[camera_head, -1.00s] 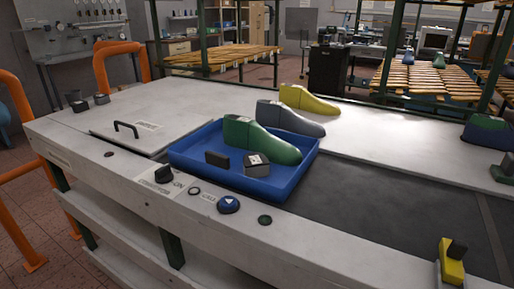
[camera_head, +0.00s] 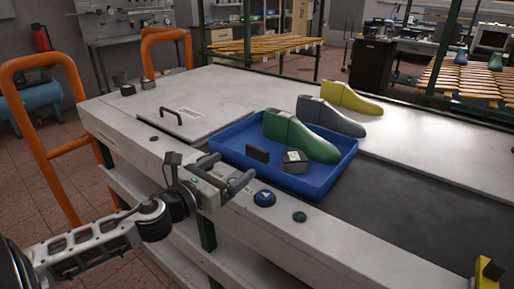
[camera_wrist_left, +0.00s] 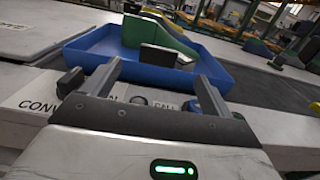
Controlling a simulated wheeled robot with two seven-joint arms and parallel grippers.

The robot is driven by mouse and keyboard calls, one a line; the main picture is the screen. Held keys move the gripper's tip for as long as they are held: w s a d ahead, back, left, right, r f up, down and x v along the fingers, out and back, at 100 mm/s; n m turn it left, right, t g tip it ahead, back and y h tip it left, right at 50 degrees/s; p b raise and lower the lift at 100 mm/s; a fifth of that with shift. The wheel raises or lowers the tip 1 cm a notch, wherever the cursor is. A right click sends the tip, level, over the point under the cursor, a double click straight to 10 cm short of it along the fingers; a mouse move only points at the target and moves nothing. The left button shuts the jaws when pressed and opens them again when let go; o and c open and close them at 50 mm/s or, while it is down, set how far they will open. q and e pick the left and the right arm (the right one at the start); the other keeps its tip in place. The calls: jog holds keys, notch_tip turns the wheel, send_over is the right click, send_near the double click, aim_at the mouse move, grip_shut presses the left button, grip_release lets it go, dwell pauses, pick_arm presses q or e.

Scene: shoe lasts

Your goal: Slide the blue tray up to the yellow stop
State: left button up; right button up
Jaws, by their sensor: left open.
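The blue tray (camera_head: 325,180) lies on the dark belt of the workbench. The yellow stop (camera_head: 486,277) stands at the lower right corner, partly cut off and well apart from the tray. My left gripper (camera_head: 236,166) is open and empty over the bench's front edge, just short of the tray's near left side. In the left wrist view, the tray (camera_wrist_left: 95,52) lies beyond the open fingers (camera_wrist_left: 158,76). My right gripper does not show.
A grey last (camera_head: 330,116) and a yellow last (camera_head: 350,98) stand behind the tray. A hinged lid with a handle (camera_head: 172,115) is to its left. A blue button (camera_head: 264,198) and a green button (camera_head: 299,217) sit on the front edge. The belt between tray and stop is clear.

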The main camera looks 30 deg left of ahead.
aim_at(255, 150)
pick_arm(q)
jog(key=w, duration=0.3)
jog(key=w+p, duration=0.1)
jog(key=w, duration=0.3)
jog(key=w+d, duration=0.1)
jog(key=w, duration=0.2)
jog(key=shift+w+p, duration=0.3)
jog(key=c, duration=1.4)
